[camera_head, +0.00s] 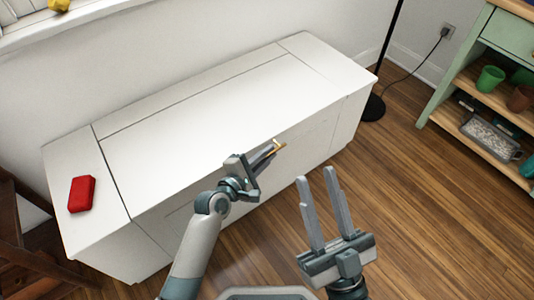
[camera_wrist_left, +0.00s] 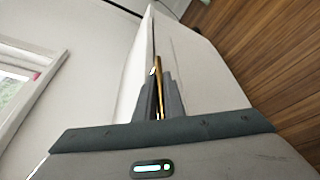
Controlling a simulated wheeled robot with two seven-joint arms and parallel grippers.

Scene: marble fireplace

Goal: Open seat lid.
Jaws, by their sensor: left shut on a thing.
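A long white bench (camera_head: 310,128) stands against the wall, and its seat lid (camera_head: 200,110) is the large panel in its top, lying flat and closed. A gold handle (camera_head: 279,148) is at the lid's front edge. My left gripper (camera_head: 270,152) is shut on the handle; the fingers partly hide it. In the left wrist view the handle (camera_wrist_left: 157,75) shows between the two fingers (camera_wrist_left: 160,95). My right gripper (camera_head: 318,186) is open and empty over the floor, in front of the bench.
A red box-like object (camera_head: 82,194) lies on the bench top's left section, beside the lid. A black lamp stand (camera_head: 373,107) is at the bench's right end. A shelf unit (camera_head: 480,75) with pots is at the far right. The wood floor between is clear.

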